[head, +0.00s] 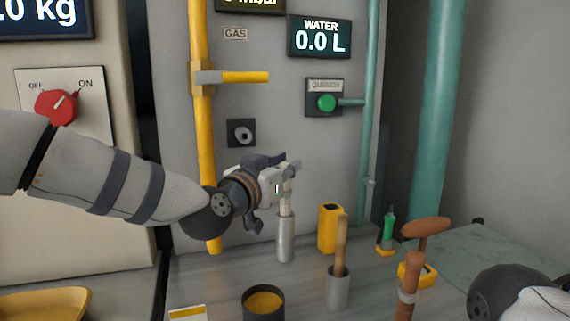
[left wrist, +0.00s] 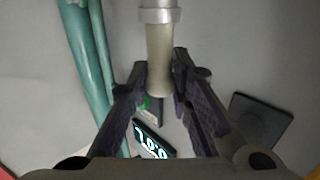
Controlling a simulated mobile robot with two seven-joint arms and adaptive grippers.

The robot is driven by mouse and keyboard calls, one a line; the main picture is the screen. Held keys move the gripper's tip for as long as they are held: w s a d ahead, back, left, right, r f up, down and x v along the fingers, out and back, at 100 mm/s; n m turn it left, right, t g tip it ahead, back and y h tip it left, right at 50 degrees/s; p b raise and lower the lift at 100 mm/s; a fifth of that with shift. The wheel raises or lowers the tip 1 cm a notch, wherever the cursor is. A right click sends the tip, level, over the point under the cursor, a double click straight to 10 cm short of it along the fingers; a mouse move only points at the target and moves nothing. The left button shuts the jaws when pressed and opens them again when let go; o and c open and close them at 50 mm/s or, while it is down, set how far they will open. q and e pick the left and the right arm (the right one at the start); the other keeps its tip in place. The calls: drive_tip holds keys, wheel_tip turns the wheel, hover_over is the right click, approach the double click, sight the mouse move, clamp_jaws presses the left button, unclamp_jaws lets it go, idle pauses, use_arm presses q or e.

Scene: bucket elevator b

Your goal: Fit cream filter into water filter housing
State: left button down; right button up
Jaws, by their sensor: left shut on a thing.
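My left gripper (head: 288,180) is shut on the cream filter (head: 286,203), a slim pale rod that stands roughly upright. In the left wrist view, the cream filter (left wrist: 159,48) runs between the two dark fingers (left wrist: 160,85). Its far end meets a grey metal cylinder with a collar (left wrist: 159,15). In the head view this metal cylinder (head: 285,238) stands on the counter directly below the gripper, and the filter's lower end appears to be in its mouth. How deep it sits is hidden. I cannot tell whether this cylinder is the water filter housing. My right gripper is not in view.
A yellow box (head: 330,228), a grey cup (head: 338,290) with a wooden handle, and a brown-handled tool (head: 427,228) stand to the right. A dark pot (head: 264,304) is in front. A yellow pipe (head: 203,140) and yellow lever (head: 245,77) are behind the left arm.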

use_arm(q)
drive_tip(key=shift+f+b, duration=0.35)
drive_tip(key=shift+f, duration=1.95)
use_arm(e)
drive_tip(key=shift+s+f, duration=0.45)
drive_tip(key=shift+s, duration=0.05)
use_arm(q)
drive_tip(key=c, duration=1.4)
unclamp_jaws()
drive_tip(key=shift+o, duration=0.2)
drive_tip(key=shift+s, duration=0.1)
drive_tip(key=v, duration=0.7)
drive_tip(key=shift+a, duration=0.15)
drive_tip(key=shift+s, duration=0.2)
